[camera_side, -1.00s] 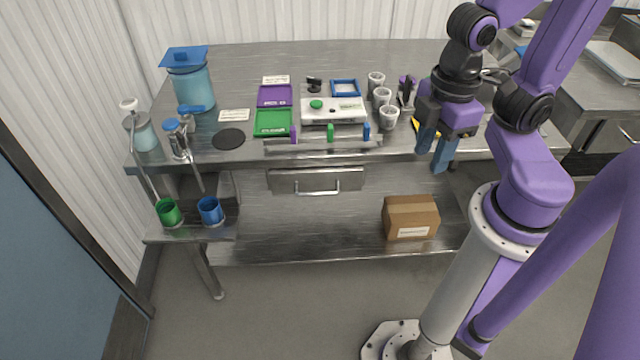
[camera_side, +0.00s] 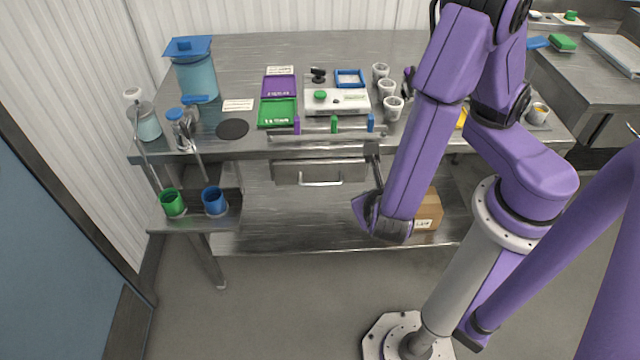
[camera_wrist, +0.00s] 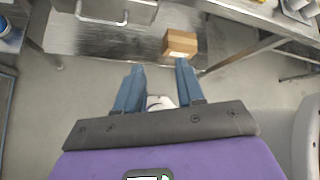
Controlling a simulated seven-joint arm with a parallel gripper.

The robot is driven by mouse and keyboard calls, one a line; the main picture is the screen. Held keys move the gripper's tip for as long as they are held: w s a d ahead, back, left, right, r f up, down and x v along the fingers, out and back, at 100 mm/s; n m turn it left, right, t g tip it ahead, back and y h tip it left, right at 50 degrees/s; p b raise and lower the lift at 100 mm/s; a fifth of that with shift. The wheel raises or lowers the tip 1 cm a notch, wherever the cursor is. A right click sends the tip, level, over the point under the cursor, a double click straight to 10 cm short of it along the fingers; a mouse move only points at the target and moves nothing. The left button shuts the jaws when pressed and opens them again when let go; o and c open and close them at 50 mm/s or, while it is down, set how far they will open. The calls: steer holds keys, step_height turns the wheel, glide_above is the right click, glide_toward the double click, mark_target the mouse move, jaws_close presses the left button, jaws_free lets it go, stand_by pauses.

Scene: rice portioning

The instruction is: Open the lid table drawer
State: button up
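The drawer (camera_side: 343,166) is a steel front under the table's front edge, with a bar handle (camera_side: 320,184). It looks shut. The wrist view shows the drawer front (camera_wrist: 140,12) at top left, with its handle (camera_wrist: 101,20). My gripper (camera_wrist: 160,66) has two blue fingers spread apart with nothing held between them. It is away from the handle, to the handle's right in the side view, where my purple arm hides the fingers.
A cardboard box (camera_side: 427,212) sits on the lower shelf right of the drawer, partly behind my arm. Green (camera_side: 172,203) and blue (camera_side: 214,201) cups stand on a low side shelf at left. The tabletop (camera_side: 300,50) holds trays, a scale and grey cups.

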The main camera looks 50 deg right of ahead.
step_height(320, 180, down, 12)
steer(key=w+a+n+t+y, duration=0.25)
steer(key=n+t, duration=0.55)
steer(key=n, duration=0.9)
steer(key=n+t, duration=0.1)
glide_toward(320, 185)
steer(key=x, duration=1)
steer(key=shift+w+d+f, duration=0.15)
steer(key=shift+d+f, duration=0.05)
jaws_close()
